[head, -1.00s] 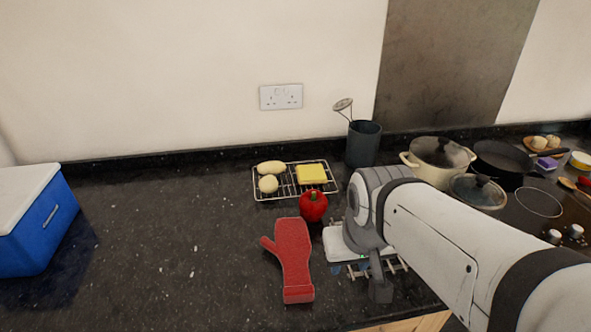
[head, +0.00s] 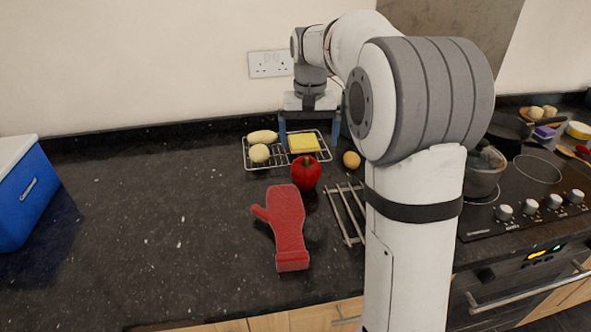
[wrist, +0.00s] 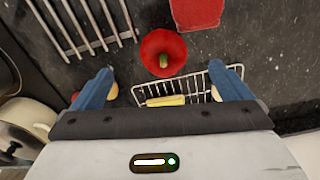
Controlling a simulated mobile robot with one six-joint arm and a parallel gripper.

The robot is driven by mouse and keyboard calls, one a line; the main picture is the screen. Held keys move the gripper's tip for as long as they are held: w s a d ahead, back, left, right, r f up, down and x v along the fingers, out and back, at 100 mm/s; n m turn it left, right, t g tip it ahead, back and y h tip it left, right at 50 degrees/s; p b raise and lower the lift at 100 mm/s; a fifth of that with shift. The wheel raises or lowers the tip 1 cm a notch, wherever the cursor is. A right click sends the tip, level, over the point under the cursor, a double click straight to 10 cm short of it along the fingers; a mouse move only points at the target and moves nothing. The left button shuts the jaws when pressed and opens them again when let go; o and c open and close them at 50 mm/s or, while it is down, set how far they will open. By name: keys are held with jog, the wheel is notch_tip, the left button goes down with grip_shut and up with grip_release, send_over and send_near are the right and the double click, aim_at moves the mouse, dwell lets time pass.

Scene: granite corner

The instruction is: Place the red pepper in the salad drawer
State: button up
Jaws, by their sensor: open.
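The red pepper (head: 306,174) stands on the dark worktop, just in front of the wire rack and beyond the red oven glove. In the wrist view the pepper (wrist: 150,48) shows from above, its green stem in the middle. My gripper (head: 309,138) is open and empty over the wire rack, its blue fingers pointing down. In the wrist view my gripper (wrist: 163,80) has its fingers spread wide, with the pepper ahead of the gap and apart from both. No salad drawer can be made out.
The wire rack (head: 248,160) holds pale rounded items and a yellow block. The red oven glove (head: 288,225) lies nearer. A metal trivet (head: 345,215) and yellow ball (head: 351,160) are to the right, the hob (head: 520,210) beyond. A blue cool box (head: 25,200) stands left; worktop between is clear.

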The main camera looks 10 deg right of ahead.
aim_at(306, 158)
jog(key=shift+w+f, duration=0.35)
jog(key=shift+w, duration=0.25)
jog(key=shift+w+f, duration=0.3)
jog(key=shift+w, duration=0.25)
jog(key=shift+w+f, duration=0.1)
jog(key=shift+f, duration=0.2)
notch_tip(306, 158, down, 7)
jog(key=c, duration=1.2)
